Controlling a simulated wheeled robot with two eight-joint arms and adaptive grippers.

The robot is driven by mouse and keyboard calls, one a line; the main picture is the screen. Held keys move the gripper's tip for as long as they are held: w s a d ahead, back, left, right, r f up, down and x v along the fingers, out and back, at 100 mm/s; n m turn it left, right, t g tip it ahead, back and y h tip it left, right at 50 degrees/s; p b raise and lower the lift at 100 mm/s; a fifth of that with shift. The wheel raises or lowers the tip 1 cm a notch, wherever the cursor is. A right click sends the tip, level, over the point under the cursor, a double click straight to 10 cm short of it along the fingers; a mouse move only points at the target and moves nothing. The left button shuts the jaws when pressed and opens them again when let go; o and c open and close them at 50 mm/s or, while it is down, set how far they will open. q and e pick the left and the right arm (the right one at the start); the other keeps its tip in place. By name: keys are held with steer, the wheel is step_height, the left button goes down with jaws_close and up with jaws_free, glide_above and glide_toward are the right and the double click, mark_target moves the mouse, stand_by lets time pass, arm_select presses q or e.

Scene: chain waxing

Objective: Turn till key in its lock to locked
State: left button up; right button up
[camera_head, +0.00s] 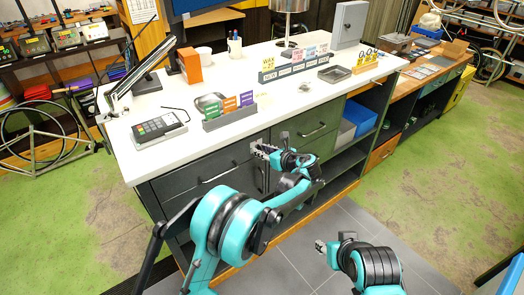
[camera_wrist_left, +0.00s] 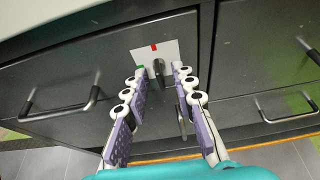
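In the left wrist view a pale lock plate (camera_wrist_left: 146,54) sits on the dark cabinet front, with a red mark at its top and a green mark at its lower left. A dark key (camera_wrist_left: 158,71) stands in it, its bow about upright. My left gripper (camera_wrist_left: 158,78) is open, one finger on each side of the key; I cannot tell whether either touches it. In the head view my left gripper (camera_head: 266,151) is at the counter's drawer front and hides most of the lock. My right gripper (camera_head: 322,247) hangs low over the grey floor, away from the counter; its opening is too small to judge.
Dark drawer handles (camera_wrist_left: 62,108) flank the lock, and a vertical handle (camera_wrist_left: 181,121) is just below. The white counter (camera_head: 180,160) above holds a card terminal (camera_head: 158,129), card holders and wax signs. Grey floor (camera_head: 310,262) in front is free.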

arm_select(q)
steer(key=v, duration=1.1)
steer(key=shift+s+d, duration=0.2)
steer(key=s+a+r+n+g+h, duration=0.2)
steer(key=s+a+n, duration=0.45)
steer(key=a, duration=0.35)
steer(key=s+a+r+n+g+h, duration=0.1)
steer(key=s+a+r+n+g, duration=0.1)
steer(key=s+a+n, duration=0.6)
steer(key=s+a+f+n+h, duration=0.2)
steer(key=s+a+n, duration=0.1)
steer(key=s+n, duration=0.4)
steer(key=s+a+f+n+h, duration=0.2)
steer(key=s+a+f+n, duration=0.1)
steer(key=s+n, duration=0.4)
steer(key=s, duration=0.2)
steer(key=shift+s+a+f+h, duration=0.15)
steer(key=shift+s+f+h, duration=0.1)
steer(key=shift+h, duration=0.15)
steer(key=shift+n, duration=0.25)
